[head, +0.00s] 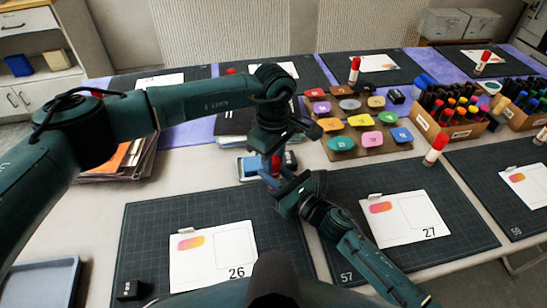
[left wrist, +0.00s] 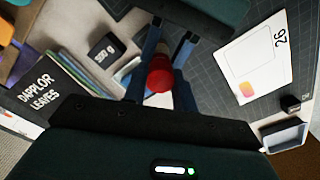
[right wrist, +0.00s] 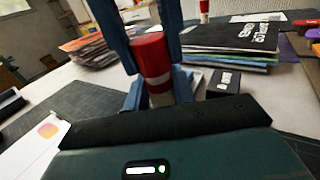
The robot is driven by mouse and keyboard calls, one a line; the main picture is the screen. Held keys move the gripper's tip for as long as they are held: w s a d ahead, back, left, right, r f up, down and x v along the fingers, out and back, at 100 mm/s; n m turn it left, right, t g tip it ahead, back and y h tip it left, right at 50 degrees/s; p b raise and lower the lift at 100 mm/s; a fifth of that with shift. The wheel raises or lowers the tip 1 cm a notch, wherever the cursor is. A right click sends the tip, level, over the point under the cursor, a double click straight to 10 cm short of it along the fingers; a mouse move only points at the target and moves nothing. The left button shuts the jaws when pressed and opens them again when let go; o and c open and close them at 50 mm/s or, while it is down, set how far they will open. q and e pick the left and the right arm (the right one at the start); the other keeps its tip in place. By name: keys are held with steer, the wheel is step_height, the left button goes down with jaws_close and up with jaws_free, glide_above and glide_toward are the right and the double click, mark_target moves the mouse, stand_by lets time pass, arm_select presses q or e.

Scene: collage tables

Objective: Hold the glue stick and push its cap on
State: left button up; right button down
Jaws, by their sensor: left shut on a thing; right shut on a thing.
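The cap also shows in the left wrist view (left wrist: 160,76) and, small, in the head view (head: 276,164). My left gripper (head: 277,160) comes from above and is shut on the cap. My right gripper (head: 280,184) comes from the front right and is shut on the body. The fingers partly hide both parts.
Cutting mats with cards, such as card 26 (head: 214,256) and card 27 (head: 405,220), lie in front. A tray of coloured pads (head: 372,140) and a marker box (head: 452,128) stand right of the grippers. Another glue stick (head: 435,150) stands at the right. A small black block (left wrist: 105,52) is close by.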

arm_select(q)
steer(key=shift+f, duration=0.5)
stand_by(0.3)
steer(key=shift+a+f, duration=0.1)
steer(key=shift+f, duration=0.35)
arm_select(e)
steer(key=shift+s+a+r, duration=0.1)
steer(key=shift+a+r, duration=0.05)
arm_select(q)
steer(key=o, duration=0.7)
arm_select(e)
steer(key=shift+r, duration=0.1)
arm_select(q)
step_height(320, 180, up, 4)
steer(key=shift+r, duration=0.15)
arm_select(e)
steer(key=shift+f, duration=0.25)
arm_select(q)
steer(key=shift+c, duration=0.5)
